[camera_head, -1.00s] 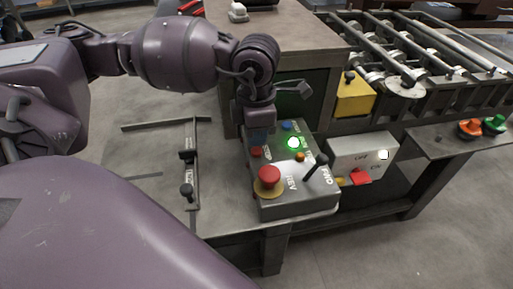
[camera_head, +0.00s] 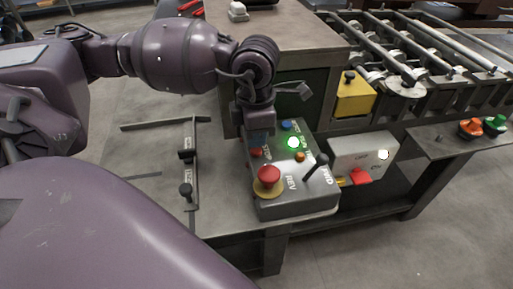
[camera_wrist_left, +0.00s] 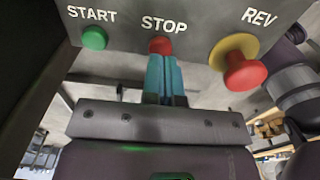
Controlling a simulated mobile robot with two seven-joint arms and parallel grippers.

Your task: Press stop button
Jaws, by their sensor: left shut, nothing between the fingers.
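The stop button (camera_wrist_left: 160,46) is a small red button under the word STOP, between a green start button (camera_wrist_left: 94,38) and a larger red mushroom button on a yellow ring (camera_wrist_left: 240,66). In the head view the stop button (camera_head: 255,152) is on the left side of the grey control box (camera_head: 290,207). My left gripper (camera_wrist_left: 164,62) is shut and empty, its blue fingertips right at the lower edge of the stop button. I cannot tell whether they touch it. In the head view the gripper hides part of the box. My right gripper is not in view.
A green light (camera_head: 293,142) glows on the box, near a black lever (camera_head: 316,166). A second grey box with a red switch (camera_head: 360,176) stands to the right. A roller frame (camera_head: 420,55) is behind.

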